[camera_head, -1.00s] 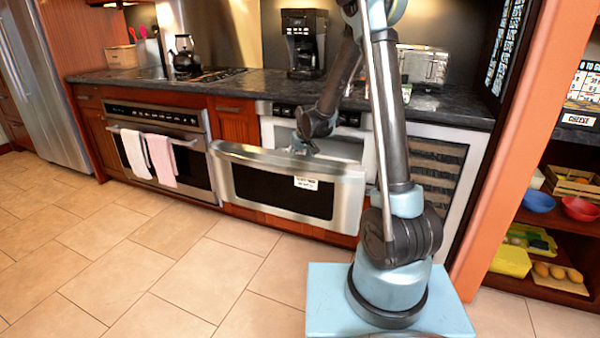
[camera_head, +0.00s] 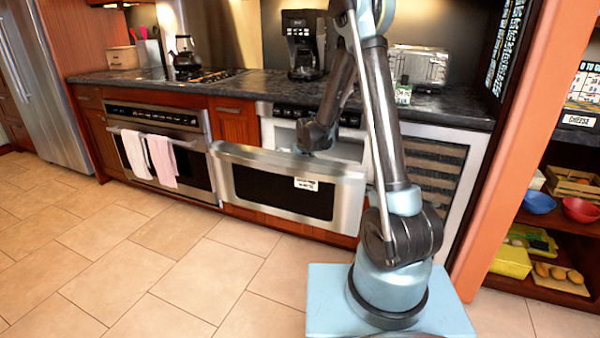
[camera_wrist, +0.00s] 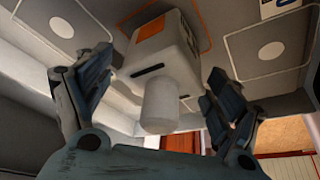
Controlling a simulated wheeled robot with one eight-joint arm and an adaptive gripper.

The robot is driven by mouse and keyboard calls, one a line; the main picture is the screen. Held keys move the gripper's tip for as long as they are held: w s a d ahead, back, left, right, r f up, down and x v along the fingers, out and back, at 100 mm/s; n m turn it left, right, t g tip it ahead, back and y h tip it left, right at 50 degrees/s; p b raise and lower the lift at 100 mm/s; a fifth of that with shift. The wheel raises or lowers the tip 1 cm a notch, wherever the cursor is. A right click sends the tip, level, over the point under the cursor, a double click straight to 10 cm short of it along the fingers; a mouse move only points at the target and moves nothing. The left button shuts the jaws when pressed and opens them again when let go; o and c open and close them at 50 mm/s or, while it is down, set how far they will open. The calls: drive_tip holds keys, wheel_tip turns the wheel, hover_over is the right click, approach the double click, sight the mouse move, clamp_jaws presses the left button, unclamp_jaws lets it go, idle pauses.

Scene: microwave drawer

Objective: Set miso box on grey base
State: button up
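A white box (camera_wrist: 158,48) with a dark slot, an orange edge marking and a pale cylindrical part shows in the wrist view; I take it for the miso box. My gripper (camera_wrist: 161,66) is open, with one dark finger on each side of the box. Small gaps seem to remain, and contact is not clear. In the head view, my gripper reaches down behind the front of the pulled-out microwave drawer (camera_head: 345,195); its fingers and the box are hidden there. I cannot make out which surface is the grey base; grey panels (camera_wrist: 258,45) surround the box.
The dark counter (camera_head: 450,108) holds a coffee maker (camera_head: 304,45), a toaster (camera_head: 420,66) and a small green-and-white carton (camera_head: 403,92). An oven with towels (camera_head: 162,160) is to the left. Shelves stand at the right. The tiled floor in front is clear.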

idle(0.3)
drive_tip(key=shift+v, duration=6)
drive_tip(key=shift+r, duration=0.1)
